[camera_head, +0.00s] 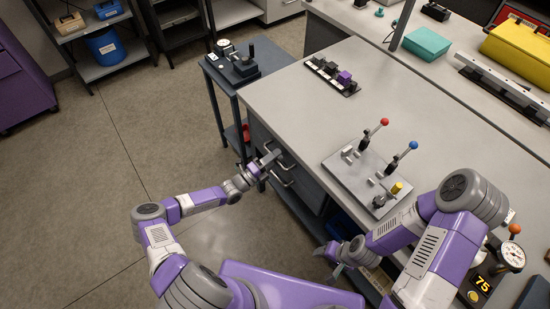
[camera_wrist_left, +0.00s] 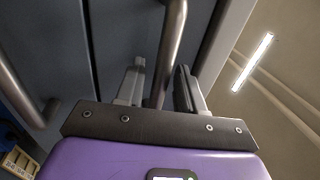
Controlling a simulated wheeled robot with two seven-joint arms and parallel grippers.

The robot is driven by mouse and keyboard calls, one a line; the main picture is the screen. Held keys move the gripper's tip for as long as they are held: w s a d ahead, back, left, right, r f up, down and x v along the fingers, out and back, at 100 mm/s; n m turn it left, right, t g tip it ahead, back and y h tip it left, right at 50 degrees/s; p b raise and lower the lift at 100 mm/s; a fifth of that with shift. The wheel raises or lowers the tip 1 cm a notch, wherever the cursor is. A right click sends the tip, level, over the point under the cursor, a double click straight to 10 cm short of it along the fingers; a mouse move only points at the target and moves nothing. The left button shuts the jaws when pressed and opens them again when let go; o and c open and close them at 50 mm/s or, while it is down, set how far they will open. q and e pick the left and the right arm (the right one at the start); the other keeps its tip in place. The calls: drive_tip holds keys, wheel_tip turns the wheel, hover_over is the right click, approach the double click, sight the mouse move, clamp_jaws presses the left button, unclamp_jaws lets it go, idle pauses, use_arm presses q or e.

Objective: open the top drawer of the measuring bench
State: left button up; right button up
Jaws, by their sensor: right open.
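The measuring bench (camera_head: 300,105) has grey drawers below its pale top. The top drawer front (camera_head: 259,133) looks flush with the bench. My left gripper (camera_head: 272,158) is at the bar handle of the upper drawer. In the left wrist view, the metal bar handle (camera_wrist_left: 171,50) passes between the two fingers of my left gripper (camera_wrist_left: 160,88), with small gaps beside it. A second bar handle (camera_wrist_left: 22,88) shows at the left, apart from the fingers. In the head view a lower handle (camera_head: 283,179) shows. My right gripper (camera_head: 332,256) is open and empty, low beside the bench.
A plate with red and blue levers (camera_head: 365,170) lies on the bench top, and a rack of small blocks (camera_head: 332,76) lies further back. A small dark side table (camera_head: 225,85) stands left of the drawers. The floor (camera_head: 150,130) before the drawers is clear.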

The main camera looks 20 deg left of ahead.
use_arm(q)
clamp_jaws()
idle(0.3)
